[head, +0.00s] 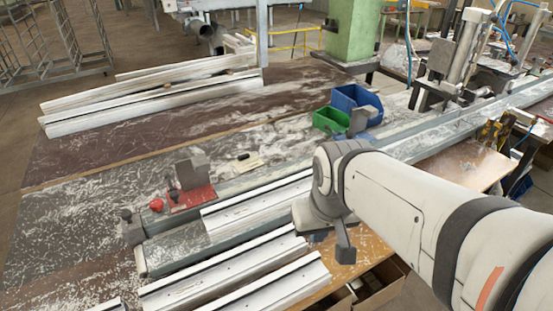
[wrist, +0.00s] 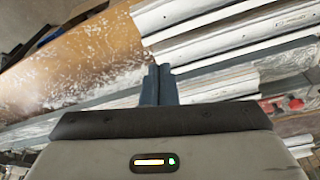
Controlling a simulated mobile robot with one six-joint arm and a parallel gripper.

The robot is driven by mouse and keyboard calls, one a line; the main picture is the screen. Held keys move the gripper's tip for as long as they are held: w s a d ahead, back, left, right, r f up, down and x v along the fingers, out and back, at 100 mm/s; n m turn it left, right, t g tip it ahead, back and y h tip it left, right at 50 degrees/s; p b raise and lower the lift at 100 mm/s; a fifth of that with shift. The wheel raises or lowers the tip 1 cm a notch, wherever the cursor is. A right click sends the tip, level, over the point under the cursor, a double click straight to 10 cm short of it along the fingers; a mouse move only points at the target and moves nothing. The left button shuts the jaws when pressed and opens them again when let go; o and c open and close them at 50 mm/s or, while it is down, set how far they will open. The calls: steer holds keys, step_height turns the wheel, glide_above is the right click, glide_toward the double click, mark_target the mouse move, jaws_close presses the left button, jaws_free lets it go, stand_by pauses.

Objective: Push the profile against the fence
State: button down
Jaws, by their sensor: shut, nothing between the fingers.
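A white profile (head: 258,207) lies lengthwise on the long grey rail of the bench, and its right part is hidden behind my arm. A long grey strip, seemingly the fence (head: 235,188), runs along its back side; I cannot tell whether the two touch. My gripper (head: 342,256) is shut and empty, pointing down at the front right of this profile. In the wrist view the closed fingers (wrist: 158,68) show near the ends of white profiles. The profile on the rail seems to be the white piece (wrist: 217,86) right of the fingers.
A red clamp (head: 192,196) with a grey block stands behind the profile's left end. More white profiles (head: 240,270) lie in front. Green (head: 331,120) and blue (head: 357,100) bins stand behind. A profile stack (head: 150,95) lies at the back left. White shavings cover the bench.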

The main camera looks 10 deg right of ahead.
mark_target(292, 197)
steer(key=w+d+f+n+g+p, duration=0.1)
steer(key=w+n+p, duration=0.1)
steer(key=w, duration=0.6)
steer(key=w+d+f+n+g+p, duration=0.1)
steer(key=w+d+f+g, duration=0.1)
steer(key=w, duration=0.6)
steer(key=w+a+f+p, duration=0.1)
steer(key=w+f, duration=0.3)
steer(key=f, duration=0.6)
steer(key=shift+a+f+n+p, duration=0.2)
steer(key=shift+a+n+p, duration=0.1)
steer(key=shift+p, duration=0.4)
steer(key=shift+w, duration=0.15)
steer(key=shift+w+a+b, duration=0.15)
steer(key=shift+w+a, duration=0.1)
steer(key=shift+w, duration=0.4)
steer(key=shift+w+a+b, duration=0.15)
steer(key=shift+w+a, duration=0.1)
steer(key=shift+w, duration=0.4)
steer(key=shift+r, duration=0.1)
